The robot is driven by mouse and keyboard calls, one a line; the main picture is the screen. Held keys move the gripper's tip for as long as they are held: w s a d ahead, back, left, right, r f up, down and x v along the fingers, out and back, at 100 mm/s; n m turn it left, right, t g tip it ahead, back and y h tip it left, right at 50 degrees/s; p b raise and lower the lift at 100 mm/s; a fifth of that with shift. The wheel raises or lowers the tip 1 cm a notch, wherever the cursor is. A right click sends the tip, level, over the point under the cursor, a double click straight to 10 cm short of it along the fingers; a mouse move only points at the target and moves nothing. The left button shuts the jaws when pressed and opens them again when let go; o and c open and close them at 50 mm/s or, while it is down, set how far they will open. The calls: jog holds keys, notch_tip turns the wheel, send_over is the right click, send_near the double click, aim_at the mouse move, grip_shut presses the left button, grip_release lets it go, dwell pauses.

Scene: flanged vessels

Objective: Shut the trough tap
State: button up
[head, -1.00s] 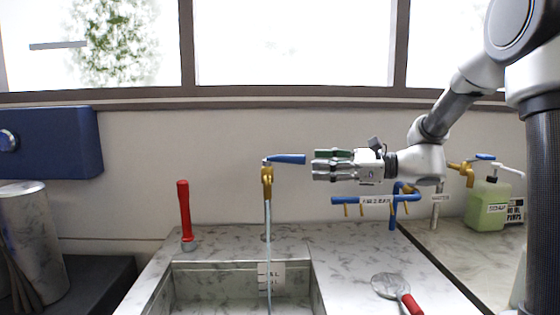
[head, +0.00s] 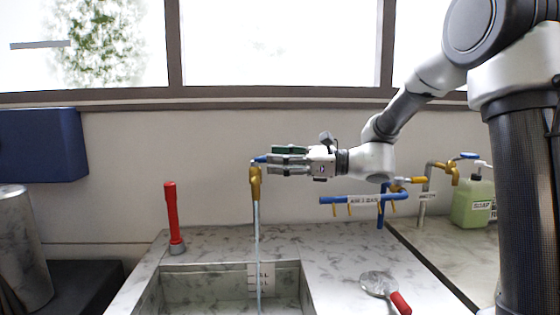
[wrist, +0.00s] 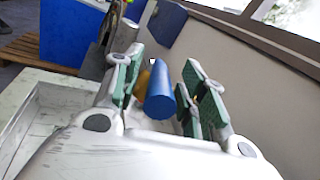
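The trough tap (head: 255,184) is brass with a blue lever handle (head: 259,160) on top, pointing right. A thin stream of water (head: 258,235) runs from it into the stone trough (head: 230,265). My gripper (head: 272,160) lies level to the right of the tap, with its fingers overlapping most of the lever. In the wrist view the blue lever (wrist: 160,92) stands end-on between the two green-padded fingers. Gaps show on both sides of it, so my gripper is open around the lever and not clamped. The fingers hide the lever's right part in the head view.
A red-handled tool (head: 172,215) stands left of the trough. A blue hook rail (head: 350,199) is below my arm. A second tap (head: 453,174) and a green soap bottle (head: 472,205) are at right. A red-handled strainer (head: 379,284) lies on the counter.

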grip_shut()
jog(key=n+g, duration=0.1)
jog(key=g, duration=0.1)
jog(key=w+n+g, duration=0.2)
jog(key=g, duration=0.1)
jog(key=shift+d+n+g+y, duration=0.15)
jog(key=shift+n+g+y, duration=0.15)
jog(key=shift+n+y, duration=0.1)
jog(key=shift+o, duration=0.4)
grip_release()
jog(key=d, duration=1.2)
jog(key=shift+w, duration=0.15)
